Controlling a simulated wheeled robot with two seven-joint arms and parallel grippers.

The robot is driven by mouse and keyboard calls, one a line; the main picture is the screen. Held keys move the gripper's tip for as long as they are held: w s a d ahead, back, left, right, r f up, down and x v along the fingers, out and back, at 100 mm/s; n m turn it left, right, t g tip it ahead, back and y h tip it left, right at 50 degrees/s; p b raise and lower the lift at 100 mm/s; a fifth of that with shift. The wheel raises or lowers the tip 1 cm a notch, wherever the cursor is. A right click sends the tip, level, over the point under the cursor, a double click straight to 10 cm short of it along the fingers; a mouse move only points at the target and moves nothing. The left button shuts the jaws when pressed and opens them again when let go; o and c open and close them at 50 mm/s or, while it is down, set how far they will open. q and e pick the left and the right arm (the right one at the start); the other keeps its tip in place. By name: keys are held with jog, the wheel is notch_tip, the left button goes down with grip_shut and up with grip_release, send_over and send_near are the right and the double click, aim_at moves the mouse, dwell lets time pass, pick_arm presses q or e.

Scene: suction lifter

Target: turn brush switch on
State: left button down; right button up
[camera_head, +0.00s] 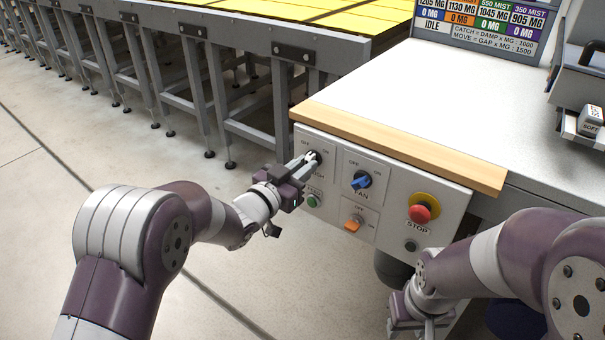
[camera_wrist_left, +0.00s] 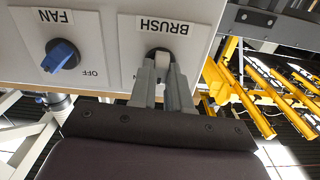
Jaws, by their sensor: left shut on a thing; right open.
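The brush switch (camera_wrist_left: 159,56) is a rotary knob on the white control panel (camera_head: 330,212), on its upper left plate with OFF and ON marks. My left gripper (camera_head: 309,161) is shut on the brush switch, its two grey fingers on either side of the knob. In the left wrist view my fingers (camera_wrist_left: 165,80) cover most of the knob, so I cannot tell its exact angle. The label BRUSH shows upside down there. My right gripper (camera_head: 418,325) hangs low at the bottom of the head view, open and away from the panel.
The blue fan knob (camera_head: 361,181) is just right of the brush switch. An orange switch (camera_head: 353,222), a green button (camera_head: 313,201) and a red stop button (camera_head: 420,213) share the panel. A wooden edge (camera_head: 400,145) runs above it. A conveyor frame (camera_head: 290,52) stands behind left.

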pick_arm(q)
jog(key=shift+f+m+b, duration=0.15)
jog(key=shift+m+b, duration=2.8)
jog(key=shift+m, duration=1.05)
jog(key=c, duration=1.1)
grip_release()
